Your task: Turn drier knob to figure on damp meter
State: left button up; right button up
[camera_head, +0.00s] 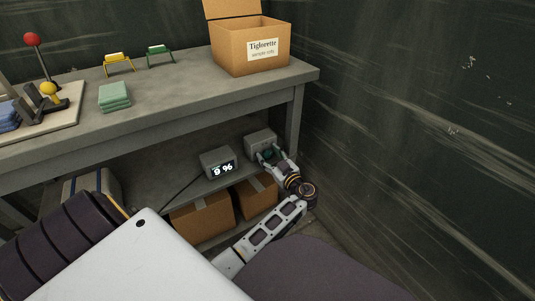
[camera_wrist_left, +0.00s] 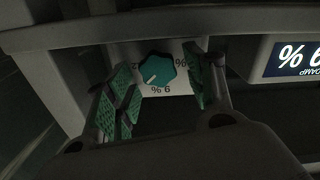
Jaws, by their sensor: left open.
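The damp meter (camera_head: 217,163) is a small grey box on the shelf under the bench, its lit display reading 9 %. Its display (camera_wrist_left: 293,58) shows upside down in the left wrist view. The drier (camera_head: 260,138) is a grey box to the meter's right. Its teal faceted knob (camera_wrist_left: 157,70) has a pale pointer mark toward the picture's lower left. Printed figures surround it, upside down and partly hidden. My left gripper (camera_head: 268,156) is at the drier's front. Its green-padded fingers (camera_wrist_left: 160,88) are open on either side of the knob, with gaps visible. My right gripper is not in view.
Cardboard boxes (camera_head: 202,214) stand below the meter's shelf. The bench top (camera_head: 190,92) overhangs the shelf, and a bench leg (camera_head: 293,125) stands right of the drier. A dark wall (camera_head: 430,130) closes the right side. A cable (camera_head: 180,190) runs from the meter.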

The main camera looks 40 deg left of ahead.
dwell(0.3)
pick_arm(q)
jog(key=c, duration=1)
jog(key=shift+s+n, duration=0.15)
jog(key=shift+n, duration=1.95)
jog(key=shift+f, duration=0.1)
jog(key=o, duration=1)
